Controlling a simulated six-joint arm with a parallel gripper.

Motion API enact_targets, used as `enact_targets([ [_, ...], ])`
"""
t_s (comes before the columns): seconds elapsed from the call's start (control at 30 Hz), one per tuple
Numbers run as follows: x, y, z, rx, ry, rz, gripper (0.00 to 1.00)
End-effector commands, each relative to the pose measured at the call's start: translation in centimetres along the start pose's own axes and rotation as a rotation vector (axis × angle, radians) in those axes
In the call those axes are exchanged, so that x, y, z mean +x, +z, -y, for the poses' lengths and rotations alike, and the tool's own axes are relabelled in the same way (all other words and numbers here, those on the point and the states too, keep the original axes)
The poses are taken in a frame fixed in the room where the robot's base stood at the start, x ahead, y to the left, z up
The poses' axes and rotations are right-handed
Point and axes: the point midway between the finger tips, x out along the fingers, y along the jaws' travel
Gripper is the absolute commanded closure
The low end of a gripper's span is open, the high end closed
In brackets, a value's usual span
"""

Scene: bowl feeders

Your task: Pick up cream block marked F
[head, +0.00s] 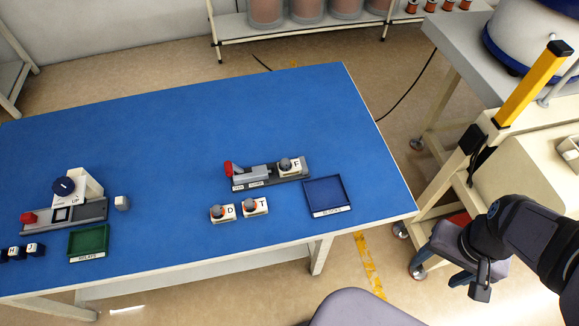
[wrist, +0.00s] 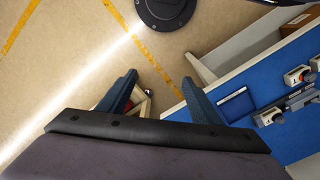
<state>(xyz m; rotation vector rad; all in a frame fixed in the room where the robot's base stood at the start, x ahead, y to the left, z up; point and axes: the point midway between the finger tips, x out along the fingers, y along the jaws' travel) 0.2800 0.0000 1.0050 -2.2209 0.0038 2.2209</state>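The cream block marked F (head: 297,166), with a grey knob on top, sits at the right end of a grey clamp fixture (head: 254,174) with a red handle, on the blue table. In the wrist view a pale block (wrist: 266,119) at the tray end of the fixture appears to be it; its letter is unreadable there. My gripper (head: 441,277) hangs off the table's right side, far from the block. Its two blue fingers are spread and empty in the wrist view (wrist: 160,85).
Cream blocks D (head: 222,213) and T (head: 255,207) stand in front of the fixture. A blue tray (head: 347,208) lies to its right. A second fixture (head: 70,213), a green tray (head: 104,243) and small dark blocks (head: 16,253) are at left. The table's back middle is clear.

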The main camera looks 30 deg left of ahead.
Motion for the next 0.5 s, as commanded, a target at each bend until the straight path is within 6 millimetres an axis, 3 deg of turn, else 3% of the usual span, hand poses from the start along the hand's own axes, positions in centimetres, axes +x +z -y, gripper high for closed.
enact_targets([
  [0.33,0.1,-0.8,0.4,-0.046,-0.002,-0.002,0.41],
  [0.5,0.2,-4.4,2.6,-0.254,-0.009,-0.013,0.41],
])
